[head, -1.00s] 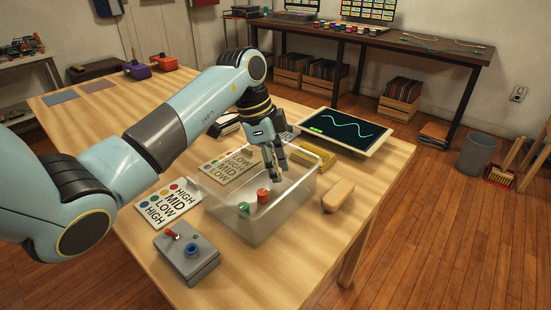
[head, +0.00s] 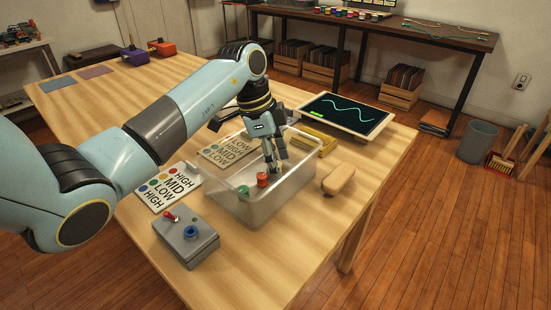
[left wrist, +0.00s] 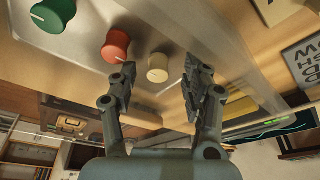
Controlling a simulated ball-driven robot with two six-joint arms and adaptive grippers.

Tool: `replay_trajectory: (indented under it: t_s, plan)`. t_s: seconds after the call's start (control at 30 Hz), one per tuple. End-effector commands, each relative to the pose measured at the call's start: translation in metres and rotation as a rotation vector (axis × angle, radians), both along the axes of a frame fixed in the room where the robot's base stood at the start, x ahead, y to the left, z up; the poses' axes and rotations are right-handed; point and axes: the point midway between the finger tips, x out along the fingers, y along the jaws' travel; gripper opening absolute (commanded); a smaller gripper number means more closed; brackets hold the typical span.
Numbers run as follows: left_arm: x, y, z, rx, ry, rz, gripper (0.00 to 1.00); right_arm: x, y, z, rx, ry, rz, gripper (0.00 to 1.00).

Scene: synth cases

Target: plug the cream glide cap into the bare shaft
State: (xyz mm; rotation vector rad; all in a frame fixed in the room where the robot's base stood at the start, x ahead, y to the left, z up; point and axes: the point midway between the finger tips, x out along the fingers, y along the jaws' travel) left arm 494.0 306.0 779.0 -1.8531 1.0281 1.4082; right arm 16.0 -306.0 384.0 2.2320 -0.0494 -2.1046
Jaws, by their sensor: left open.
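The cream glide cap (left wrist: 158,67) lies in a clear plastic bin (head: 240,213), next to a red cap (left wrist: 116,46) and a green cap (left wrist: 54,15). In the head view the cream cap is mostly hidden by my fingers. My left gripper (head: 274,166) is open and reaches down into the bin, just behind the red cap. In the left wrist view its fingers (left wrist: 158,74) stand on either side of the cream cap, with gaps showing. A grey box (head: 170,236) with a red lever and a blue knob stands in front. I cannot clearly pick out the bare shaft.
A label card (head: 168,189) lies left of the bin. A tan block (head: 339,180) lies right of it, and a tablet with a green wave (head: 345,115) lies behind. The bin walls surround my fingers. The table's front right is clear.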

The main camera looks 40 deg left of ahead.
Motion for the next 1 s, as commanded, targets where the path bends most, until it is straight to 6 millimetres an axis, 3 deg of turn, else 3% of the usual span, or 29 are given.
replay_trajectory:
  t_s: [0.27, 0.7, 1.0]
  plan:
    - [-0.001, 0.005, 0.015, 0.003, -0.004, 0.001, 0.49, 0.000, -0.001, 0.000, -0.001, 0.000, 0.000, 0.40]
    - [-0.014, 0.024, 0.101, 0.002, -0.003, 0.000, 0.49, 0.000, 0.000, 0.000, 0.000, 0.000, 0.000, 0.40]
    - [-0.017, 0.027, 0.116, 0.000, 0.000, 0.000, 0.49, 0.000, 0.000, 0.000, 0.000, 0.000, 0.000, 0.40]
